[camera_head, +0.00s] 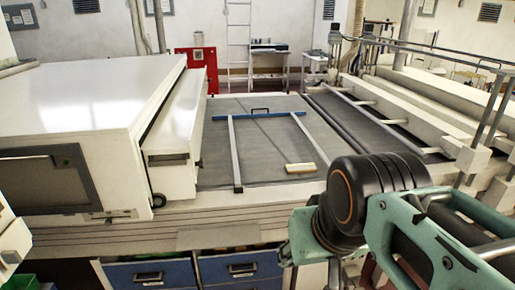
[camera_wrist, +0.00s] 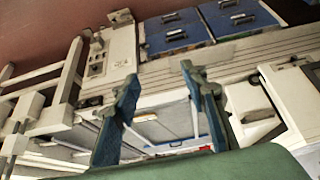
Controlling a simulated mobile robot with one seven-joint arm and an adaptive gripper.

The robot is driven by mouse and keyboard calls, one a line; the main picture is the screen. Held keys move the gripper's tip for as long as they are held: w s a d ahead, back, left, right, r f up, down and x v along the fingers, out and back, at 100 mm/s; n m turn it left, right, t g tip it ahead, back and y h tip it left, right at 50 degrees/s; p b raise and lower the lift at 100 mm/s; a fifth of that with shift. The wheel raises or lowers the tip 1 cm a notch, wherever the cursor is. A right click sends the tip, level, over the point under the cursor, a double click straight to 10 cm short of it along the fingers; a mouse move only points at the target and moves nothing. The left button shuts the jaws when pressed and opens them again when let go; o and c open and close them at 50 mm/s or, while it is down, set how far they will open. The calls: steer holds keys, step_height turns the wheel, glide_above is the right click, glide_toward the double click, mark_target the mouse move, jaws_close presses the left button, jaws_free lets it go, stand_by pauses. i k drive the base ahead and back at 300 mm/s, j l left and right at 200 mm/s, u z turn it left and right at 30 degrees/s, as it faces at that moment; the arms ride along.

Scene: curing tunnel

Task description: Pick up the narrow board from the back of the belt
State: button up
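The grey belt (camera_head: 270,140) lies flat past my arm in the head view. A long narrow blue bar (camera_head: 259,117) lies across its back part, with two pale strips running toward the front. A small dark handle stands at the bar. A short cream board with a yellowish edge (camera_head: 300,167) lies nearer the front right, with a thin dark line running back from it. I cannot tell which piece is the narrow board. My gripper (camera_wrist: 160,85) shows open in the wrist view, its two fingers apart and nothing visible held. In the head view its fingers are hidden.
A large white machine housing (camera_head: 90,100) stands left of the belt. Rails and white beams (camera_head: 400,110) run along the right. Blue drawers (camera_head: 240,268) sit below the front edge. A red panel (camera_head: 200,68) stands behind at the left.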

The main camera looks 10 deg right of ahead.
mark_target(305, 167)
steer(key=i+j+z, duration=0.15)
steer(key=i+j, duration=0.25)
steer(key=i+j+z, duration=0.2)
steer(key=i+j, duration=0.25)
steer(key=i+j+z, duration=0.15)
steer(key=i+j, duration=0.2)
steer(key=j, duration=0.2)
steer(key=i+l+u, duration=0.1)
steer(key=i+j+z, duration=0.1)
steer(key=j, duration=0.15)
steer(key=j+z, duration=0.1)
steer(key=j, duration=0.15)
steer(key=i, duration=0.05)
